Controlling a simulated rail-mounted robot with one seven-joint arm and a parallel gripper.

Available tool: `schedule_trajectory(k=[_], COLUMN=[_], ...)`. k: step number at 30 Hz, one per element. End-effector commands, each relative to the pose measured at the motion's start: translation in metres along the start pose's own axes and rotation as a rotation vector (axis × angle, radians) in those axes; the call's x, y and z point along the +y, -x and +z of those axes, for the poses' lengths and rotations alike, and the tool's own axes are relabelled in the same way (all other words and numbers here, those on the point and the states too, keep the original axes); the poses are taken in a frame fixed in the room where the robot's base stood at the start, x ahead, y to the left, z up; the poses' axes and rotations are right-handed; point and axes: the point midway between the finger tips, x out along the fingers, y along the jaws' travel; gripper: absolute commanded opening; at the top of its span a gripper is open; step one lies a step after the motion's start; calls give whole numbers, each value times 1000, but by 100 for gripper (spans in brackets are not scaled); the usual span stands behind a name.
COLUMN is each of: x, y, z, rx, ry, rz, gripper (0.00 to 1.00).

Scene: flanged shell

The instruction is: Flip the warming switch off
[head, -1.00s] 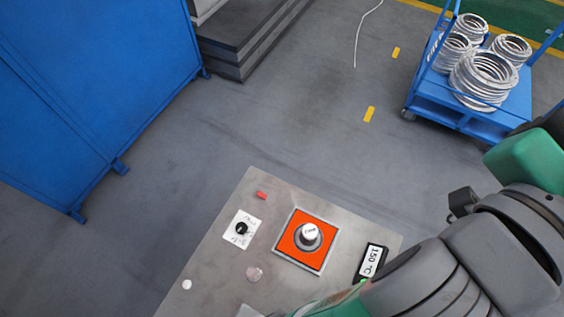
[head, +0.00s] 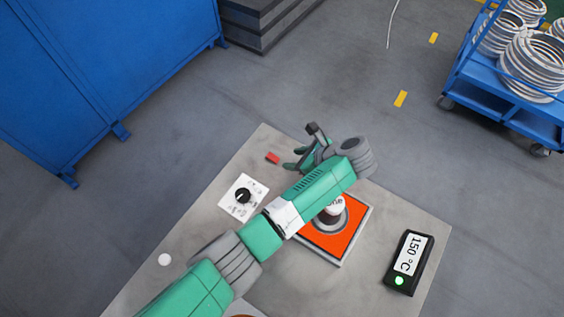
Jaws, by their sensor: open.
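A white plate with a black rotary knob (head: 243,195) lies on the left of the grey table; I take it for the warming switch, but its markings are too small to read. A black display (head: 409,262) at the right reads 150 °C, with a lit green light at its lower end. My gripper (head: 292,160) is open and empty near the table's far corner, beyond the knob and apart from it. Its fingers point left, close to a small red piece (head: 272,157); I cannot tell whether they touch.
My arm crosses above the table and partly hides an orange square plate (head: 333,244) with a round white-topped part (head: 333,209). A white disc (head: 165,260) lies near the left edge. A blue cabinet (head: 110,70) and a blue cart (head: 480,85) with metal rings stand beyond the table.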

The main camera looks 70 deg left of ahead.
Motion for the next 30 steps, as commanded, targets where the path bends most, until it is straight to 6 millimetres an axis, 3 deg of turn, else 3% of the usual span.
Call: schedule_trajectory(k=[12, 23, 24, 30], x=[-1, -1, -1, -1], y=[-66, -76, -76, -75], z=[-2, 0, 0, 0], rx=[3, 4, 5, 4], ry=[4, 4, 4, 4], rz=[-4, -6, -6, -6], gripper=[42, 42, 40, 1])
